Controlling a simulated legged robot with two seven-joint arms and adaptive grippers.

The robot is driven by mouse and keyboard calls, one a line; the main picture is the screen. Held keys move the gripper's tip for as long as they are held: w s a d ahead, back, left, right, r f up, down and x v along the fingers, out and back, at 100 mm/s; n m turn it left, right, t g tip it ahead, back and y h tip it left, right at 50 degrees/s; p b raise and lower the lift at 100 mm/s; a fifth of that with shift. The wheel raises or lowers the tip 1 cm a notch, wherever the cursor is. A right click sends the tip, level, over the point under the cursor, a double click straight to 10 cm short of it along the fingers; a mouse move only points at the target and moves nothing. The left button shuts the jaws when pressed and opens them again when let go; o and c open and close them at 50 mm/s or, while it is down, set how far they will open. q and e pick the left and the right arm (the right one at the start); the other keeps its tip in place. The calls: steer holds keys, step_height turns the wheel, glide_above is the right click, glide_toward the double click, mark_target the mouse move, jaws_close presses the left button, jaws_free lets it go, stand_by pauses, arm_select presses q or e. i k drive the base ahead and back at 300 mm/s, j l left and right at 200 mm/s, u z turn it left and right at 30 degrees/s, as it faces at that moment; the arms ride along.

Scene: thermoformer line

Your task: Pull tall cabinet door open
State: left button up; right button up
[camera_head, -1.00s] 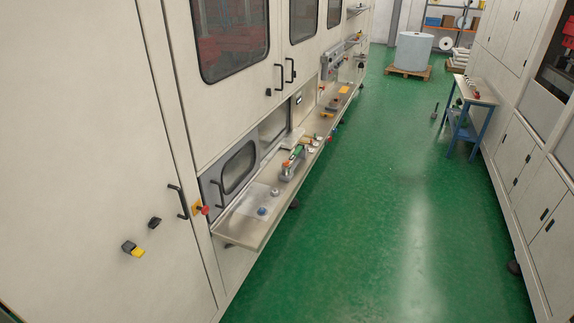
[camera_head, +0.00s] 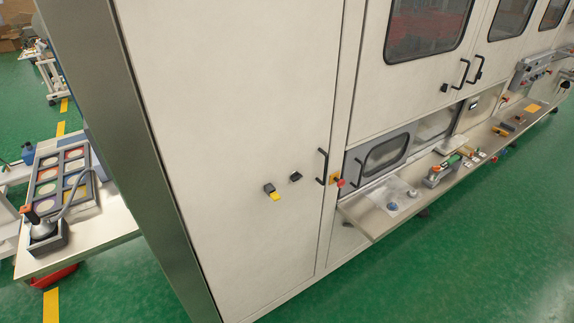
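The tall cabinet door (camera_head: 235,120) is a large cream panel in the middle of the head view. It looks shut, flush with the frame beside it. Its black bar handle (camera_head: 322,167) stands upright near the door's right edge. A black knob (camera_head: 295,177) and a black and yellow switch (camera_head: 272,192) sit on the door left of the handle. Neither of my grippers shows in the view, and nothing touches the handle.
A steel shelf (camera_head: 365,222) with small tools juts out right of the door, below windowed doors. A red button (camera_head: 340,183) is beside the handle. A bench (camera_head: 100,240) with a tray stands at left. Green floor (camera_head: 480,240) in front is clear.

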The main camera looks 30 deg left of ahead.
mark_target(238, 96)
steer(key=u, duration=1.15)
